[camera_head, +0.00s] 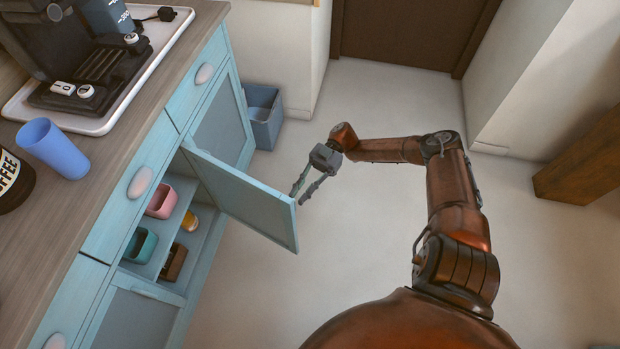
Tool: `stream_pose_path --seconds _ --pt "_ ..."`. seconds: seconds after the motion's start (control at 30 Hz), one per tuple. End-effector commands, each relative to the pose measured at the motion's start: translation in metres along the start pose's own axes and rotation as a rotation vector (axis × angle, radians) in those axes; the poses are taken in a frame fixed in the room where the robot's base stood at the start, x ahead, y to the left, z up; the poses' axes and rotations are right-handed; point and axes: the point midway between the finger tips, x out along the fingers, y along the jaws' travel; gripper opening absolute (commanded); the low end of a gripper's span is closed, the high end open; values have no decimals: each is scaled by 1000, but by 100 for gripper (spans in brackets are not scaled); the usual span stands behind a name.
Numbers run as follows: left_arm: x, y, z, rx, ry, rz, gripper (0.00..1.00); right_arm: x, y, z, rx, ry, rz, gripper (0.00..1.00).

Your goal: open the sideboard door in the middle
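The light blue sideboard (88,243) stands along the left. Its middle door (243,199) stands wide open, swung out into the room. My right gripper (301,194) is just past the door's outer edge, with its two fingers apart and nothing between them. The fingers look close to the door edge; I cannot tell whether they touch it. The open compartment shows a pink cup (162,201), a teal cup (141,245), a yellowish jar (190,221) and a brown box (175,263) on its shelves. My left gripper is not in view.
On the worktop are a coffee machine (90,62) on a white tray (150,62), a blue cup (53,148) and a dark coffee jar (12,178). A blue bin (264,117) stands on the floor beyond the door. The floor around my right arm is clear.

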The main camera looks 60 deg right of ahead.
Motion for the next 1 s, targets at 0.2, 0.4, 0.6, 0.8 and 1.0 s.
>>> stream_pose_path --seconds 0.2,0.4,0.6,0.8,1.0 --pt "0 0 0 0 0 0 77 -47 2 0 -2 -3 3 15" --pt "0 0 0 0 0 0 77 -73 1 1 -1 -2 2 15" --pt "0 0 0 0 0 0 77 -83 0 0 -1 0 0 15" --pt "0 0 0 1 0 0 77 -84 0 0 0 0 0 15" --pt "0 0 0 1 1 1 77 -84 0 0 0 0 0 15"
